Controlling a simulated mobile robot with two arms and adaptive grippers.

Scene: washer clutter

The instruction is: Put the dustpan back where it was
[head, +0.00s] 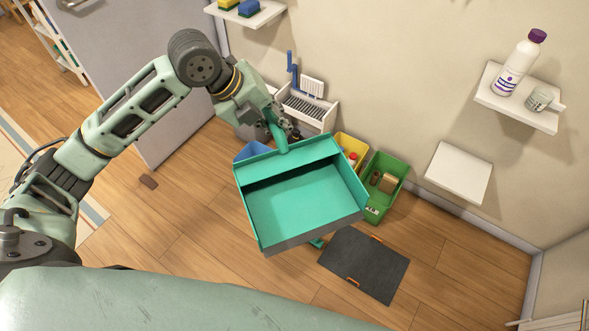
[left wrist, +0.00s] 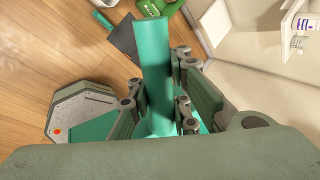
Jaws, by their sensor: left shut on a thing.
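The teal dustpan (head: 305,205) hangs in the air in the middle of the head view, its open pan facing the camera and its grey lip toward the bottom. My left gripper (head: 277,122) is shut on its handle, above the pan. In the left wrist view, the teal handle (left wrist: 155,80) stands between the fingers of my left gripper (left wrist: 160,105). The pan hides part of the floor and bins behind it. My right gripper is not in view.
A dark mat (head: 364,265) with orange handles lies on the wooden floor. A green bin (head: 391,172), a yellow bin (head: 352,143) and a white rack (head: 308,108) stand along the wall. Wall shelves (head: 515,104) hold a bottle (head: 519,65) and a mug (head: 540,100).

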